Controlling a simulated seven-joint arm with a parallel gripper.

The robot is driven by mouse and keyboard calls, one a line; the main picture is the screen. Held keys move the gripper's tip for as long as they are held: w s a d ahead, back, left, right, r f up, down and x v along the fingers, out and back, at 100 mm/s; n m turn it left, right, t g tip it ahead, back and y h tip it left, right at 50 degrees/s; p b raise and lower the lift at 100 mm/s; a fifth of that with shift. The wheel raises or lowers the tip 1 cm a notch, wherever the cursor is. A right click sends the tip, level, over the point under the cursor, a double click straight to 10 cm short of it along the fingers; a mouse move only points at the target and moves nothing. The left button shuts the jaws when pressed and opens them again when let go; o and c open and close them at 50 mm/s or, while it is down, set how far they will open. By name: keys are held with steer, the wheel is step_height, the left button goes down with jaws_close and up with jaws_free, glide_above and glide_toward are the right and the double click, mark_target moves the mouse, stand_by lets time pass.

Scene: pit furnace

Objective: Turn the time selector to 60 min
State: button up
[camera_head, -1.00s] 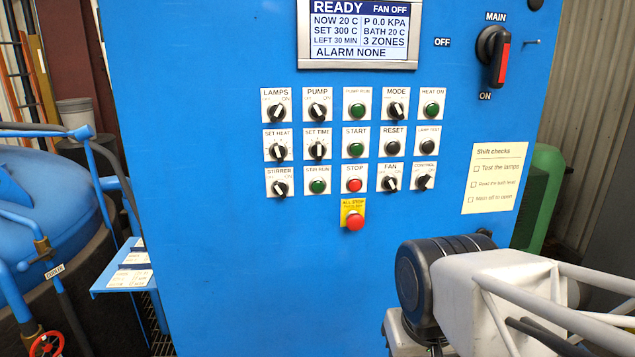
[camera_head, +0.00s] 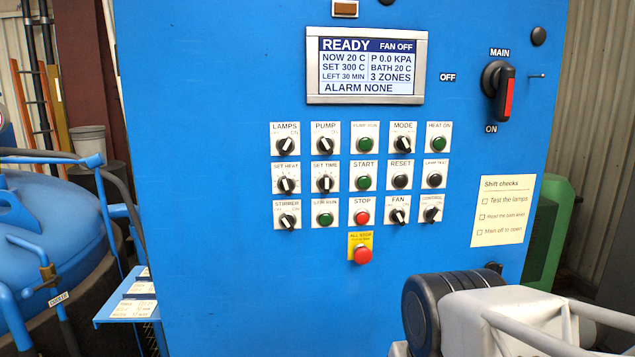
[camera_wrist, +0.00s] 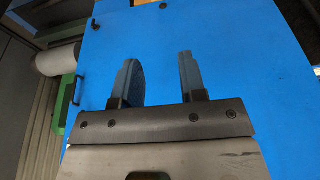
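The time selector, a black knob labelled SET TIME (camera_head: 325,184), is on the blue control panel, in the middle row, second from the left. Its white pointer stands about upright; its scale marks are too small to read. The display (camera_head: 366,65) reads READY, SET 300 C and LEFT 30 MIN. My gripper (camera_wrist: 155,75) shows in the wrist view with its two fingers apart and nothing between them. It faces a bare blue surface. In the head view my arm is at the lower right, away from the selector, and the fingers are not seen there.
Close around the selector are the SET HEAT knob (camera_head: 286,185), PUMP knob (camera_head: 325,145), START button (camera_head: 363,182) and STIR RUN button (camera_head: 324,219). A red stop button (camera_head: 362,255) sits lower. The MAIN switch (camera_head: 498,90) is at upper right. The lower panel is bare.

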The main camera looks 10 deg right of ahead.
steer(key=w+a+r+n+t+y, duration=0.1)
steer(key=w+a+r+t, duration=0.25)
steer(key=w, duration=0.35)
steer(key=w+a+r+n+t+y, duration=0.1)
steer(key=w+a+r+t, duration=0.25)
steer(key=w+r, duration=0.2)
steer(key=m+t+h, duration=0.2)
steer(key=t, duration=0.5)
glide_toward(327, 178)
steer(key=w+f, duration=0.1)
steer(key=shift+w+r+t, duration=0.2)
steer(key=shift+r+t, duration=0.05)
steer(key=shift+t, duration=0.15)
steer(key=shift+w, duration=0.15)
steer(key=shift+w, duration=3.75)
jaws_close()
